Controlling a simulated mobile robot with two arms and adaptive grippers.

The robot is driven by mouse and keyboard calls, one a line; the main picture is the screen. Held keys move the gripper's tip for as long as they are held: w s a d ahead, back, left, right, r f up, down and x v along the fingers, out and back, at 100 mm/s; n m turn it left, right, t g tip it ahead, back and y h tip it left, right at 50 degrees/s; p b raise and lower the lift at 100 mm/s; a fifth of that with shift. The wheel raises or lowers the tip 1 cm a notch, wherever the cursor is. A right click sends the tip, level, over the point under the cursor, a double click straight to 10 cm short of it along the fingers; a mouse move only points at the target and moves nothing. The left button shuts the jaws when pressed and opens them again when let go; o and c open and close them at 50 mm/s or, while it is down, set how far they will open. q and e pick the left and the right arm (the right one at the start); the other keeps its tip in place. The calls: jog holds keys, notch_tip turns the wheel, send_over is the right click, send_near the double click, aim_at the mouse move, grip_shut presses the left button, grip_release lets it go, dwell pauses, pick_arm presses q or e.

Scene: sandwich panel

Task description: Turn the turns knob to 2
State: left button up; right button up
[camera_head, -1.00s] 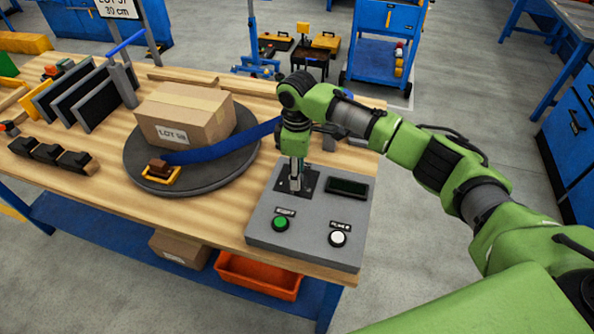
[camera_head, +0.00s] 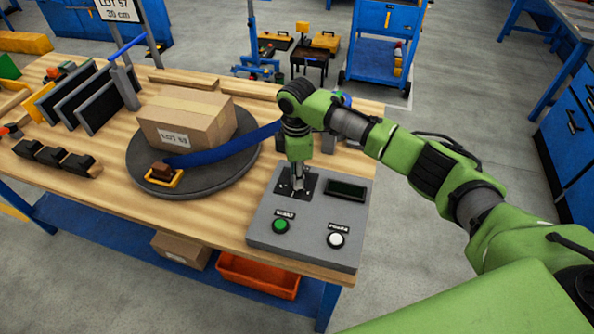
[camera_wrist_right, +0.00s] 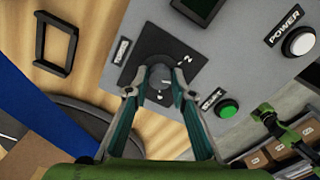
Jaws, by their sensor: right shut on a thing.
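The grey control panel (camera_head: 310,228) sits at the near right corner of the workbench. Its turns knob (camera_wrist_right: 160,74) is a dark round knob on a black plate (camera_wrist_right: 188,48), with a "TURNS" label and a "2" mark visible in the right wrist view. My right gripper (camera_head: 297,189) points down over the plate. In the right wrist view, its two fingers (camera_wrist_right: 158,88) are closed on the knob from both sides. The knob's pointer is too small to read surely. The fingers hide the knob in the head view. My left gripper is in neither view.
The panel also has a dark display (camera_head: 346,188), a green button (camera_head: 281,226) and a white power button (camera_head: 336,240). A round turntable (camera_head: 212,178) with a cardboard box (camera_head: 187,120) and blue strap stands left of the panel.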

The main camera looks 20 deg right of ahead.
jog(key=n+p, duration=0.1)
jog(key=n, duration=0.2)
jog(key=shift+r+n, duration=0.1)
jog(key=shift+n, duration=0.3)
jog(key=n+p, duration=0.1)
jog(key=n, duration=0.3)
jog(key=shift+n, duration=0.3)
jog(key=o, duration=1.1)
jog(key=shift+a, duration=0.1)
jog(key=shift+o, duration=0.2)
notch_tip(320, 180, up, 12)
